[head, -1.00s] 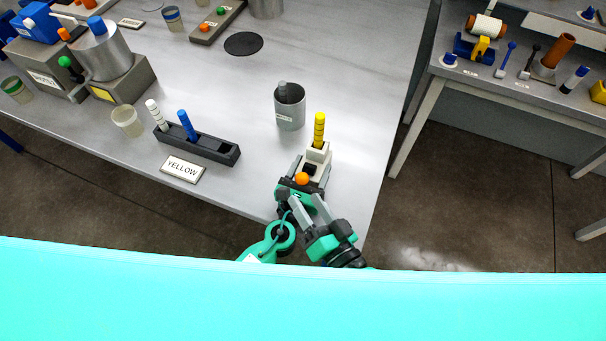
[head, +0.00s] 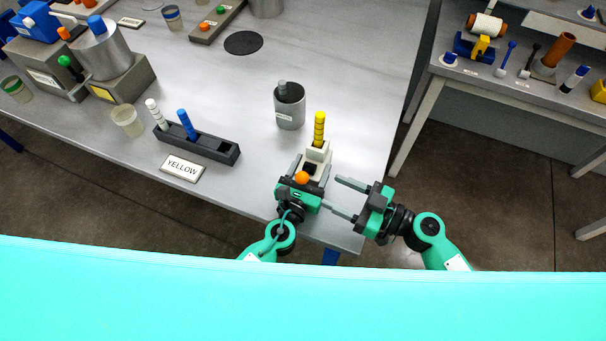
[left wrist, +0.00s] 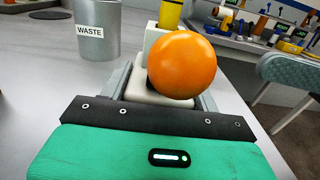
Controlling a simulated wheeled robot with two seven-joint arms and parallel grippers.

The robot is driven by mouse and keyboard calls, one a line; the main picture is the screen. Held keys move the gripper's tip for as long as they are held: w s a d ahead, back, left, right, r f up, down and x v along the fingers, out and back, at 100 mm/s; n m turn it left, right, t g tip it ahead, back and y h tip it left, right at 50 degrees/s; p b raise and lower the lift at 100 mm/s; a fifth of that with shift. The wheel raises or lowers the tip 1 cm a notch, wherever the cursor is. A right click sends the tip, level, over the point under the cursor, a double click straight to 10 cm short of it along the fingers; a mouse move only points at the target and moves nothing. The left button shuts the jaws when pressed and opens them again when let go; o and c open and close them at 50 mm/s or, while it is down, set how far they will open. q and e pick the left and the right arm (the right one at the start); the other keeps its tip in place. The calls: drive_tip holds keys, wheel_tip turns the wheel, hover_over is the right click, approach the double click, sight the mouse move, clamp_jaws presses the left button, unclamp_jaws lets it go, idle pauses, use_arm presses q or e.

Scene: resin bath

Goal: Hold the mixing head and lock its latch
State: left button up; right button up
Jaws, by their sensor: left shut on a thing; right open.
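The mixing head is a cream block (head: 318,153) with a yellow banded stick (head: 319,128) standing in it and an orange ball (head: 302,178) at its near end. My left gripper (head: 311,170) is shut on the block, one finger on each side. In the left wrist view the orange ball (left wrist: 182,64) sits between the fingers and hides part of the cream block (left wrist: 150,92). The latch's exact position cannot be told. My right gripper (head: 333,194) is open and empty, just right of the left gripper, its fingers pointing left. One of its fingers (left wrist: 290,72) shows in the left wrist view.
A grey waste cup (head: 289,112) stands behind the mixing head. To the left are a dark rack (head: 214,146) with white and blue sticks and a YELLOW sign (head: 182,168). The table's right edge is close. A second bench (head: 450,75) stands across a floor gap.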

sight(303, 176)
drive_tip(key=x, duration=0.9)
drive_tip(key=shift+w+a, duration=0.1)
drive_tip(key=shift+c, duration=0.4)
